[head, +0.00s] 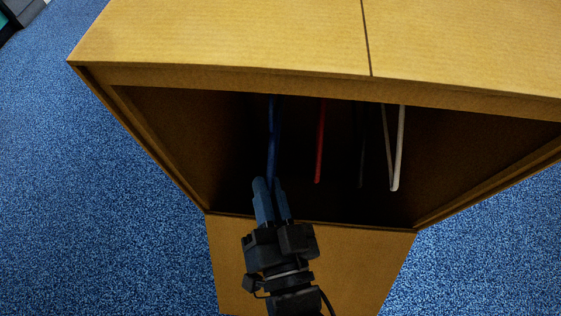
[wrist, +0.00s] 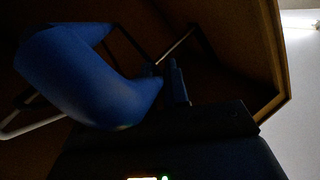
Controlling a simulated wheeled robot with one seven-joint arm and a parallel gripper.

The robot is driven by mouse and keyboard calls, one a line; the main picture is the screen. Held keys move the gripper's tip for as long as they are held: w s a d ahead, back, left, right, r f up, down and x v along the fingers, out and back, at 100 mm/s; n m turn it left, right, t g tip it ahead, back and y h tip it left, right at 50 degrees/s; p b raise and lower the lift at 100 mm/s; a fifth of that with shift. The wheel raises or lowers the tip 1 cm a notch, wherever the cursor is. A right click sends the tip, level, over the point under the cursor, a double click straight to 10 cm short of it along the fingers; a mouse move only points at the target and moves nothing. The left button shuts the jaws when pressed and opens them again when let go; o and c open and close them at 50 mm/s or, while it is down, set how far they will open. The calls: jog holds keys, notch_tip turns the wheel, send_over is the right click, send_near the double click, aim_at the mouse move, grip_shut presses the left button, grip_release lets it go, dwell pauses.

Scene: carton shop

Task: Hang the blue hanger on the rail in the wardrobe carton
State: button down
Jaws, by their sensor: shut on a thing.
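The blue hanger (head: 273,135) is inside the wardrobe carton (head: 215,37), seen edge-on as a dark blue strip. My gripper (head: 271,186) is shut on its near end, at the carton's open front. In the wrist view the blue hanger (wrist: 85,80) fills the left and middle, close to the camera, with a finger of my gripper (wrist: 178,85) beside it. The rail is hidden under the carton's top in the head view. I cannot tell whether the hanger's hook touches the rail.
A red hanger (head: 320,140), a dark hanger (head: 361,150) and a white hanger (head: 398,150) hang to the right of the blue one. The carton's lower front flap (head: 350,265) lies under my arm. Blue carpet (head: 100,180) is clear on both sides.

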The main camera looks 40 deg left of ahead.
jog(key=shift+w+a, duration=1.05)
jog(key=shift+w, duration=0.65)
jog(key=shift+w+a, duration=1.1)
jog(key=shift+w, duration=0.65)
jog(key=shift+w+a, duration=1.05)
jog(key=shift+w, duration=0.65)
jog(key=shift+w+a+f+b, duration=0.1)
jog(key=shift+w+b, duration=0.15)
jog(key=shift+b, duration=0.3)
jog(key=shift+w+a+b, duration=0.4)
jog(key=shift+w+b, duration=0.2)
jog(key=shift+w, duration=0.05)
jog(key=shift+w+a+b, duration=0.4)
jog(key=shift+w+b, duration=0.2)
jog(key=shift+w, duration=0.05)
jog(key=shift+w+f+b, duration=0.15)
jog(key=shift+f+b, duration=0.05)
jog(key=shift+b, duration=0.1)
jog(key=shift+f+b, duration=0.8)
jog(key=shift+f, duration=0.05)
